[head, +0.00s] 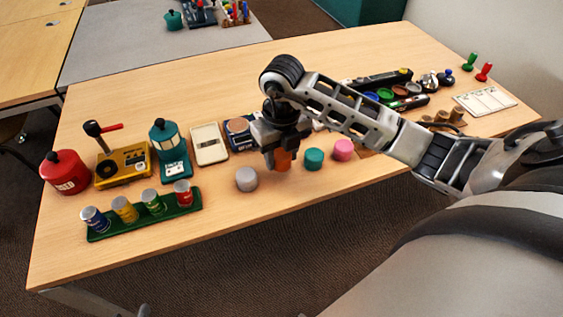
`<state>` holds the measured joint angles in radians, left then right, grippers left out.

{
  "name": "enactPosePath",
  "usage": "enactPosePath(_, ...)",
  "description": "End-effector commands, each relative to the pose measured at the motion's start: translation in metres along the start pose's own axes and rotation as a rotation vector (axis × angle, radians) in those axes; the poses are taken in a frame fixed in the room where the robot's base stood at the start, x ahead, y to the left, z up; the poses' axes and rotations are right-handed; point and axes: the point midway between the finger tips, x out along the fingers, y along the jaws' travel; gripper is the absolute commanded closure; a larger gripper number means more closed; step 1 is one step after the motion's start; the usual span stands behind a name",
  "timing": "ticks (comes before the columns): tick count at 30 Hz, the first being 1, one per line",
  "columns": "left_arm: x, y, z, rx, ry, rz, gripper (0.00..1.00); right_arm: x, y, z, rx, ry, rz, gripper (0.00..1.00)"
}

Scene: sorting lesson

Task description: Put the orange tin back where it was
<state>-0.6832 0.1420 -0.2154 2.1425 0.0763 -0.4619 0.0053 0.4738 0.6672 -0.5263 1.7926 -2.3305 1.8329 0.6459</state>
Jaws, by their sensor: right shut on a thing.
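My right gripper (281,150) comes in from the right and points down, shut on the orange tin (284,161). The tin shows between and below the fingers, its upper part hidden by them. It is between a grey tin (246,179) on its left and a teal tin (314,158) on its right, with a pink tin (343,149) further right. I cannot tell whether the orange tin touches the table or hangs just above it. My left gripper is not in view.
A green rack (145,223) with several coloured cans stands at the front left of the table (270,222). The table's front middle is clear.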

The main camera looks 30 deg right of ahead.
Motion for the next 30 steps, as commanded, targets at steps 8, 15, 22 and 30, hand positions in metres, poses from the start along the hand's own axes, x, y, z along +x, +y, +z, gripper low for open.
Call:
enactPosePath(8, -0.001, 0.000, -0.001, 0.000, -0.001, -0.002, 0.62, 0.031, 0.000, 0.000, 0.001, 0.000, 0.001, 0.86)
enactPosePath(15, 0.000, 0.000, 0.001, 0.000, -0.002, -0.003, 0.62, 0.032, 0.000, 0.000, 0.001, 0.000, 0.000, 0.86)
enactPosePath(22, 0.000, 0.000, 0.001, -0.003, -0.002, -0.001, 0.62, 0.034, 0.000, -0.001, 0.001, 0.000, 0.000, 0.37)
enactPosePath(30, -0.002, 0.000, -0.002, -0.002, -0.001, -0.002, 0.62, 0.029, 0.000, 0.000, 0.001, 0.000, 0.001, 0.37)
